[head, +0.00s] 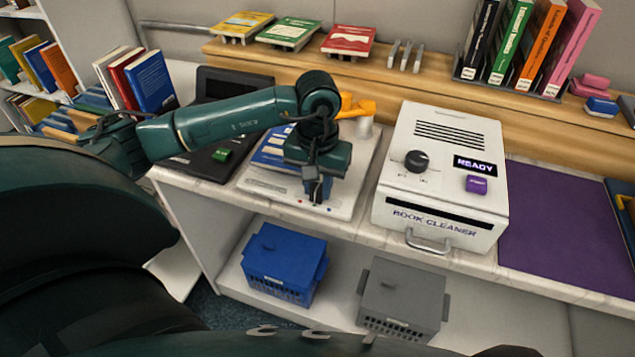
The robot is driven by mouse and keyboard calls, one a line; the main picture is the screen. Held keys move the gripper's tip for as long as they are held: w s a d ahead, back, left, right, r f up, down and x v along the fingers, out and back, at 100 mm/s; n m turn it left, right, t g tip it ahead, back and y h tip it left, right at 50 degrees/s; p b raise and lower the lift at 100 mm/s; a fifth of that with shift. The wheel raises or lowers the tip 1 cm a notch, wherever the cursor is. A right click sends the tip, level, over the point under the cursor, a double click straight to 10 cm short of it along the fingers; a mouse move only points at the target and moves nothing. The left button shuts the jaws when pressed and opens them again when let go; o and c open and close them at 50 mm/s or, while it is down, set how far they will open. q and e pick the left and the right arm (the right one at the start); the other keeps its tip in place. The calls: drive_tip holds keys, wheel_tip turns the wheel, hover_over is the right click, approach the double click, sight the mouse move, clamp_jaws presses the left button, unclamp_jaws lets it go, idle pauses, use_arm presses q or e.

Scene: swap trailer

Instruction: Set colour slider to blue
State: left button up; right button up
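A white flat device (268,191) stands on the counter, left of the book cleaner. Small coloured dots, one red and one blue, show along its front edge. A blue-and-white book (270,152) lies on it, partly behind my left gripper. My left gripper (318,194) points down over the device's front edge, right by the dots. Its fingertips are close together and small in view, so whether they are shut or touching the slider cannot be told. The colour slider and its setting are hidden by the fingers or too small to make out. My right gripper is not in view.
The white book cleaner (440,175), reading READY, stands close on the right. A purple mat (560,215) lies beyond it. A black device (200,160) with a green button is on the left. Blue (285,264) and grey (402,298) crates sit on the shelf below.

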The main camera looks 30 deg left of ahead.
use_arm(q)
clamp_jaws()
drive_tip(key=d, duration=0.1)
drive_tip(key=w+d+b, duration=0.1)
drive_tip(key=d, duration=0.1)
drive_tip(key=shift+d, duration=0.15)
drive_tip(key=o, duration=0.5)
unclamp_jaws()
drive_tip(key=shift+d, duration=0.1)
drive_tip(key=shift+o, duration=0.3)
wheel_tip(320, 180, up, 13)
drive_tip(key=shift+b, duration=0.35)
drive_tip(key=shift+s, duration=0.15)
